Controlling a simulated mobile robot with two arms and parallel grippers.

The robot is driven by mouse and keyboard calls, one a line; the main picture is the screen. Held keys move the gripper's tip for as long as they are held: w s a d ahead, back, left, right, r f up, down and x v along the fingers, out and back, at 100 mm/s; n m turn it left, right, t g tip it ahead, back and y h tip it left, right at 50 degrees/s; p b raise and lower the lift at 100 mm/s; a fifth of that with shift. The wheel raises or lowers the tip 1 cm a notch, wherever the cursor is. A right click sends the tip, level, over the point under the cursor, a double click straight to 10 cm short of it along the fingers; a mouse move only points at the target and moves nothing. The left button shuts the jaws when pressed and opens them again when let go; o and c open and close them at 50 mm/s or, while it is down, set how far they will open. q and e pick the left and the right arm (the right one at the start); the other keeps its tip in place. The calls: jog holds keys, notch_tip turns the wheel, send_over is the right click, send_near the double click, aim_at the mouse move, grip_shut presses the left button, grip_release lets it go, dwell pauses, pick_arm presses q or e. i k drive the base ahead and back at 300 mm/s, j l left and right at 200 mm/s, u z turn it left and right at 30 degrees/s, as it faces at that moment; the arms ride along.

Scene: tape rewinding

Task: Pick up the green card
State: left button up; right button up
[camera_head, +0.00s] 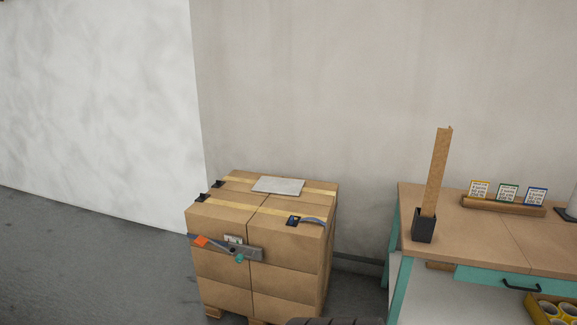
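The green card (508,193) is a small white card with a green border and dark print too small to read. It stands upright in a wooden holder (502,206) on the workbench at the right. It is between a yellow-bordered card (479,190) on its left and a blue-bordered card (535,197) on its right. Neither of my grippers is in view.
The workbench (465,230) has a wooden top, teal legs and a drawer. A tall cardboard piece (438,170) stands in a black holder (423,226) on its left. Strapped boxes (225,215) stand on a pallet to the left. Grey floor (90,260) is open at far left.

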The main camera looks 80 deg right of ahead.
aim_at(506, 193)
jog(key=z, duration=3.8)
jog(key=i+l+u, duration=0.1)
jog(key=u, duration=0.35)
jog(key=l+u, duration=0.25)
jog(key=u, duration=0.25)
jog(key=l+u, duration=0.4)
jog(key=l, duration=0.75)
jog(key=l+u, duration=0.4)
jog(key=l, duration=0.75)
jog(key=k, duration=0.05)
